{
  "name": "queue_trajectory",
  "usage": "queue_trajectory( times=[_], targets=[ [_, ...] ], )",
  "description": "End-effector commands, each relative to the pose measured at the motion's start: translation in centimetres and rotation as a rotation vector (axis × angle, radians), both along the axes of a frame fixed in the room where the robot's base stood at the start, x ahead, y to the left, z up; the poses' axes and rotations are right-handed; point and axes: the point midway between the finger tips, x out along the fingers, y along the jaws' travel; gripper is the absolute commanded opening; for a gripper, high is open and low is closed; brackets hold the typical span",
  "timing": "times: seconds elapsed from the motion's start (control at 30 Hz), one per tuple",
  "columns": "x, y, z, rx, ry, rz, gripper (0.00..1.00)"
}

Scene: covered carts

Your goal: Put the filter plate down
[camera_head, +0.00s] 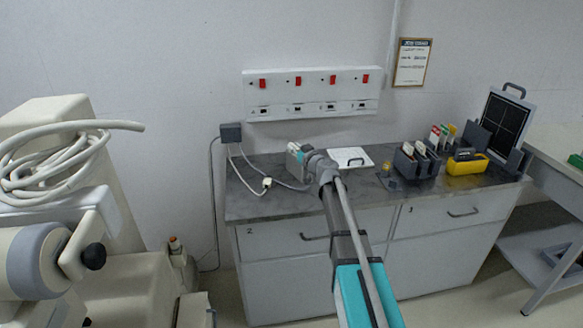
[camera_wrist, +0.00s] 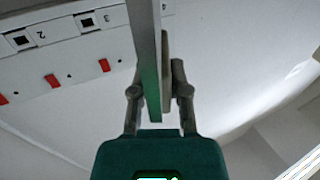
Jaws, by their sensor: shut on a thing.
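In the wrist view the filter plate (camera_wrist: 145,45) shows almost edge-on as a thin grey strip, with green on its lower part. My gripper (camera_wrist: 157,85) is shut on it, one finger on each side, and the strip runs on past the top of the picture. In the head view my gripper (camera_head: 300,155) is over the back left part of the grey counter (camera_head: 275,205). The held plate cannot be told apart clearly there. I cannot tell whether it touches anything.
A white flat panel with a dark handle (camera_head: 350,157) lies right of my gripper. A plug with its cable (camera_head: 266,184) lies at left. Grey racks (camera_head: 416,160), a yellow box (camera_head: 467,163) and a leaning black panel (camera_head: 503,125) stand at right. A switch panel (camera_head: 312,93) is on the wall.

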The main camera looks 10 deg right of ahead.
Motion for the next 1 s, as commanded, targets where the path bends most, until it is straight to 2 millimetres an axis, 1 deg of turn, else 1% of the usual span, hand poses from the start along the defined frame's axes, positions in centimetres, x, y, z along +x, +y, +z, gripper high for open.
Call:
queue_trajectory(
  times=[0.03,0.3,0.47,0.87,1.0],
  targets=[
    [0.6,-0.1,-1.1,0.0,0.0,0.0,0.0],
    [2.5,-0.5,-3.3,0.0,0.0,-0.001,0.0],
    [2.9,-0.6,-3.7,0.0,0.0,-0.001,0.0],
    [3.0,-0.7,-3.7,0.0,0.0,-0.001,0.0],
    [3.4,-0.8,-4.4,0.0,0.0,-0.001,0.0]
  ],
)
